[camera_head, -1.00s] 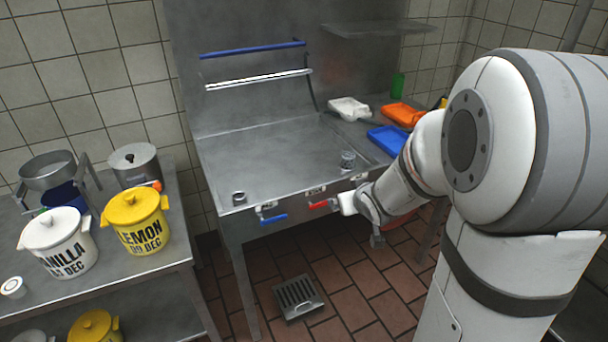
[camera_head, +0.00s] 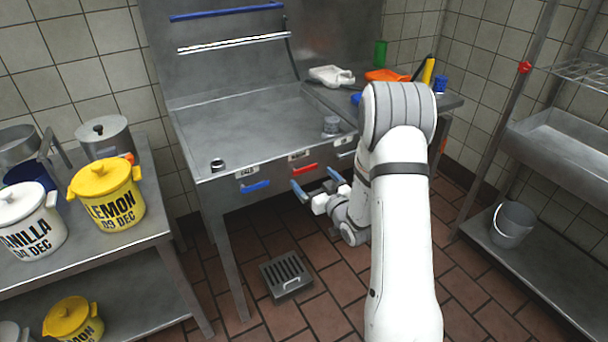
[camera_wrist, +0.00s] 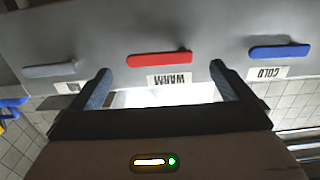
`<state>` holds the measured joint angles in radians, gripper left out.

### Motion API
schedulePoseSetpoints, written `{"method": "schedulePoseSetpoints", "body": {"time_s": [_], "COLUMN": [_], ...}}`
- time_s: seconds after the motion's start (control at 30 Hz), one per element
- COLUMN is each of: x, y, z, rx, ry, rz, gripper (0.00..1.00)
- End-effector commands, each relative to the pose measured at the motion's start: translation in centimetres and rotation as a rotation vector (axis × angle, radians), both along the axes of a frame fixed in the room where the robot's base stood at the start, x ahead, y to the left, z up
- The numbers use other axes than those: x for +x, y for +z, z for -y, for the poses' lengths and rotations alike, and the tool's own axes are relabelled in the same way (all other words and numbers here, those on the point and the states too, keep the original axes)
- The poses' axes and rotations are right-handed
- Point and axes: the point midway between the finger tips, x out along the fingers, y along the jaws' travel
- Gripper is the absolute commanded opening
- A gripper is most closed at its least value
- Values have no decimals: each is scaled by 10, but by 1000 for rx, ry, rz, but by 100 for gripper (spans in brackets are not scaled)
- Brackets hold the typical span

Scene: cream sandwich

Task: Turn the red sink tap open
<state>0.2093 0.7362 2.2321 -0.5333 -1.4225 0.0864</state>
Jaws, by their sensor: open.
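The red tap handle (camera_head: 304,169) sits on the front face of the steel sink, by a WARM label. In the wrist view the red handle (camera_wrist: 160,58) lies level, just beyond and between my fingertips, and appears apart from them. My gripper (camera_head: 316,188) is open and empty in front of the sink front, close to the red handle. Its two blue-padded fingers also show in the wrist view (camera_wrist: 160,82). The blue tap handle (camera_head: 255,186) is to the left, by the COLD label; in the wrist view it (camera_wrist: 279,51) is on the right.
A grey handle (camera_wrist: 50,69) is on the other side of the red one. The steel sink (camera_head: 250,125) has a flat top. A table with a lemon pot (camera_head: 105,195) stands left. A floor drain (camera_head: 285,275) lies below. A bucket (camera_head: 511,224) is on a right shelf.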

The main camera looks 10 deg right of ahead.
Motion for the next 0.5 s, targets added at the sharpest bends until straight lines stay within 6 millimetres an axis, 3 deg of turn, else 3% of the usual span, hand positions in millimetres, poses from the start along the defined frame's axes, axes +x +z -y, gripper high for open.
{"method": "schedulePoseSetpoints", "body": {"time_s": [0.2, 0.5], "x": [28, 36], "y": [0, 0], "z": [-10, -12], "rx": [1, 1], "ry": [1, -2], "rz": [-1, -1], "gripper": [100, 100]}}
